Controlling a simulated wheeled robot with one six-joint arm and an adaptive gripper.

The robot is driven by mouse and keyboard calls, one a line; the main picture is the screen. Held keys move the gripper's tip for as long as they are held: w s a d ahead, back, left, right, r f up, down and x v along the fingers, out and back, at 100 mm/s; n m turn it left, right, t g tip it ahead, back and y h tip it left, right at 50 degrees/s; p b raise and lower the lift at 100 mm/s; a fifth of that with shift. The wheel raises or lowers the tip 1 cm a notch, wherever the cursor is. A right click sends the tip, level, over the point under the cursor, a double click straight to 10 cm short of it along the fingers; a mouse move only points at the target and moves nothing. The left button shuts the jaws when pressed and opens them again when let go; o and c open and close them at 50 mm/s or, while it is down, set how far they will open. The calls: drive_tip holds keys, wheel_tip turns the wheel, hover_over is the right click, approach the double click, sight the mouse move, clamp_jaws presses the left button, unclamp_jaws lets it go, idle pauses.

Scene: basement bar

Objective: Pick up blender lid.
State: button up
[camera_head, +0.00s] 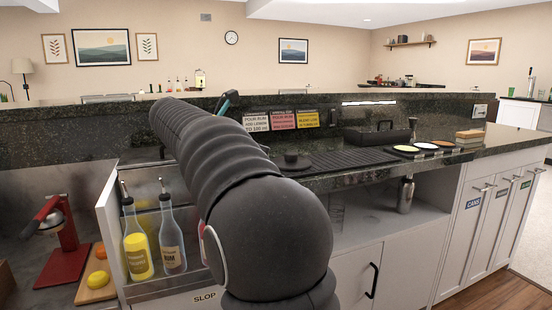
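A dark round lid with a small knob (291,161), which looks like the blender lid, lies on the bar counter just right of my arm. It sits near the left end of the black ribbed mat. My dark arm rises through the middle of the view and bends away to the upper left, hiding part of the counter. No blender jar is clearly visible.
A ribbed mat (345,160), a black handled caddy (378,135) and a tray of coloured rimmers (423,149) lie to the right. Recipe cards (282,121) stand behind the lid. Bottles (136,240) stand in the speed rail at left, beside a red juicer (68,245).

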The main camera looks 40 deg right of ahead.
sight(286, 151)
drive_tip(key=shift+n, duration=0.3)
drive_tip(key=x, duration=0.4)
drive_tip(key=r+x, duration=0.1)
drive_tip(key=x, duration=0.9)
drive_tip(key=shift+w+d+r, duration=0.2)
drive_tip(key=shift+d+r, duration=0.05)
drive_tip(key=shift+d, duration=0.2)
drive_tip(key=c, duration=1.3)
